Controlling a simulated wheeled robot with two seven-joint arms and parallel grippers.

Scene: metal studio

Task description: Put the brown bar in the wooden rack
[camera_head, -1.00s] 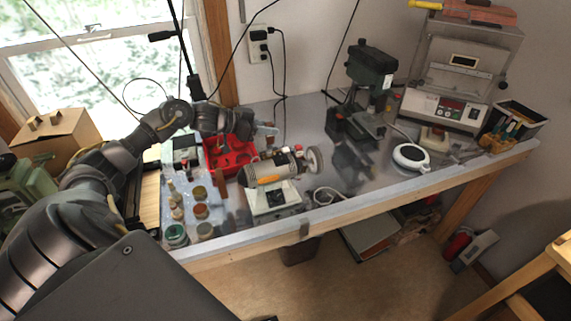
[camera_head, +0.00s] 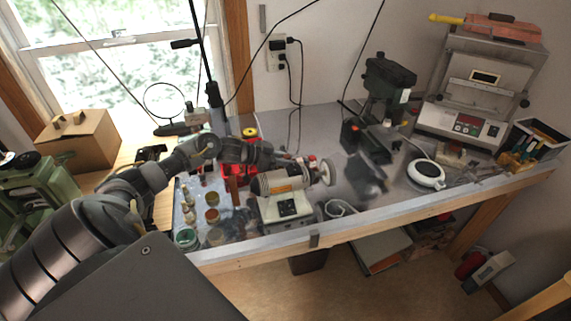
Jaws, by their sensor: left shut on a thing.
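My left arm reaches in from the left over the workbench. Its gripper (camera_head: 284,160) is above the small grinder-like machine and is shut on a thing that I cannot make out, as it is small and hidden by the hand. A narrow brown piece (camera_head: 233,190) stands or lies between the jars and the machine; I cannot tell if it is the brown bar. No wooden rack is clearly recognisable; a small yellow-brown holder (camera_head: 512,163) with tools stands at the bench's right end. My right gripper is not in view.
The machine (camera_head: 284,207) stands near the front edge, with jars (camera_head: 211,216) to its left. A red tray (camera_head: 240,175) is partly behind my arm. A drill press (camera_head: 385,90), a round white device (camera_head: 426,174) and an oven-like unit (camera_head: 460,122) stand further right.

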